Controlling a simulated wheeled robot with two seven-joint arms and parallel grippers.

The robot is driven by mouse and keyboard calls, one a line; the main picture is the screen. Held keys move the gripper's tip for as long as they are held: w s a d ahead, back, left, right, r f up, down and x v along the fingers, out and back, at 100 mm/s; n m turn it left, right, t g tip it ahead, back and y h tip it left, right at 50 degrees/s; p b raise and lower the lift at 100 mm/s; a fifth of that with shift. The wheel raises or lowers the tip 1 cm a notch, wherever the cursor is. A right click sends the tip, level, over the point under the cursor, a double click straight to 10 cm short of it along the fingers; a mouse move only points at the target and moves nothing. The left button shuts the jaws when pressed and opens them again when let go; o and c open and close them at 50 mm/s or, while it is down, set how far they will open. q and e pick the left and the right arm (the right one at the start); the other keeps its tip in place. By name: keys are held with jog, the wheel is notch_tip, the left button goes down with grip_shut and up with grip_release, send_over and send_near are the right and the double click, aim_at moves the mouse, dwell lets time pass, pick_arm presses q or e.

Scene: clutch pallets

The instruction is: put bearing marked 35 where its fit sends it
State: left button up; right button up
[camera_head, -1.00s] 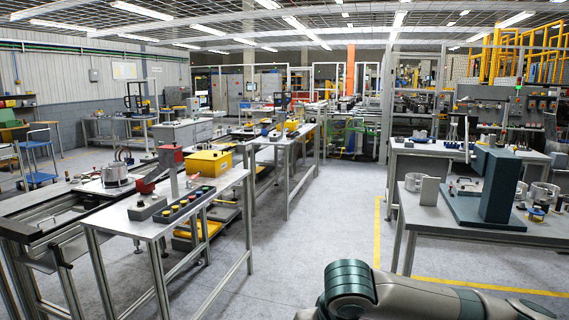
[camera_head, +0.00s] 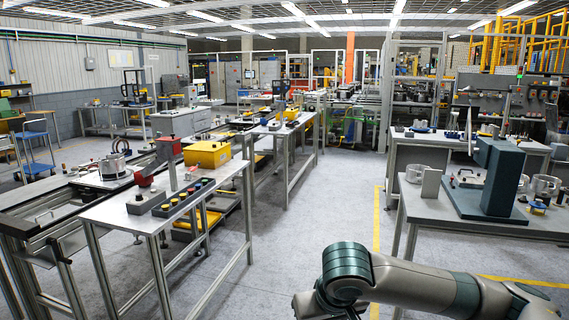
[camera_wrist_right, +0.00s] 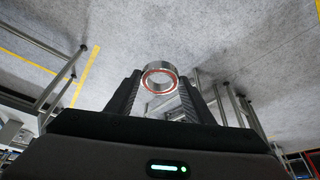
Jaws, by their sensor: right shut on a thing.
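My right gripper (camera_wrist_right: 160,92) shows in the right wrist view, shut on a steel bearing ring (camera_wrist_right: 160,67) with a red inner band. The ring sits upright between the fingertips, its open bore facing the camera, with grey floor behind it. No marking can be read on the ring. In the head view my right arm crosses the lower right, and its gripper and the ring are out of that picture. My left gripper is in neither view.
A bench with a blue-grey press (camera_head: 502,178) stands at right. A narrow bench (camera_head: 120,212) with a button box (camera_head: 184,197) and a yellow box (camera_head: 207,154) is at left. Grey floor (camera_head: 315,215) lies open between them, with a yellow line (camera_head: 376,225).

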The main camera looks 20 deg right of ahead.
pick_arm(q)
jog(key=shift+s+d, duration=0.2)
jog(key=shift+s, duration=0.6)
pick_arm(e)
jog(key=s+f, duration=0.3)
jog(key=f, duration=1.1)
jog(key=shift+s, duration=0.2)
